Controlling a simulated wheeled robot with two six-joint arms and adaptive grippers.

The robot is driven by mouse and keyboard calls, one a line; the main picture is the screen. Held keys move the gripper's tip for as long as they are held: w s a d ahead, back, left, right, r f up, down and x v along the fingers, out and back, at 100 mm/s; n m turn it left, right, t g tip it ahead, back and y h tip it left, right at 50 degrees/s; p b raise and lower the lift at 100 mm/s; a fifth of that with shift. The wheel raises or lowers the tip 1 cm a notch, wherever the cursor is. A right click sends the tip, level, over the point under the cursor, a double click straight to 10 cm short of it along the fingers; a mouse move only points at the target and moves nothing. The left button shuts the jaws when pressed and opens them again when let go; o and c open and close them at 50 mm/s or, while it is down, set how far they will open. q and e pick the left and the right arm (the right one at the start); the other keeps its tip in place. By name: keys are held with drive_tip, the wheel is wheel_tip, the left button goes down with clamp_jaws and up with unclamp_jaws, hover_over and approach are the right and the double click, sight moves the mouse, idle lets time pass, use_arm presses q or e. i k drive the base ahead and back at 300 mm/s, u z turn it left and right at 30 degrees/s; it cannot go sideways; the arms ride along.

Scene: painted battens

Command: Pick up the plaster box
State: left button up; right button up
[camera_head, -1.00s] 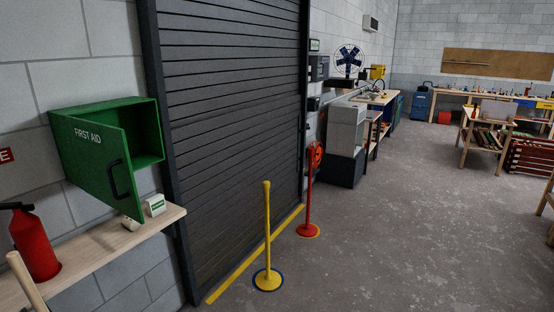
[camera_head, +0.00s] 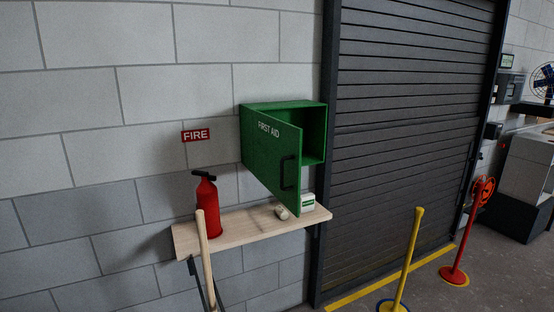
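A small white box with a green band, which looks like the plaster box (camera_head: 308,201), sits on the wooden shelf (camera_head: 250,232) near its right end. A pale roll (camera_head: 281,211) lies beside it on the left. Above them hangs a green first aid cabinet (camera_head: 314,125) with its door (camera_head: 275,160) open. The door's lower edge comes down close to the roll and box. Neither of my grippers shows in the head view.
A red fire extinguisher (camera_head: 207,205) stands on the shelf's left part, under a fire sign (camera_head: 196,135). A wooden handle (camera_head: 206,250) rises in front of the shelf. A yellow post (camera_head: 410,255) and a red post (camera_head: 467,235) stand on the floor by the dark roller shutter (camera_head: 410,130).

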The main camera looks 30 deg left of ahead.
sight(307, 200)
drive_tip(key=z, duration=0.55)
drive_tip(key=i, duration=3.3)
drive_tip(key=u, duration=1.4)
drive_tip(key=i, duration=0.85)
drive_tip(key=u, duration=1)
drive_tip(key=i, duration=0.2)
drive_tip(key=u, duration=0.05)
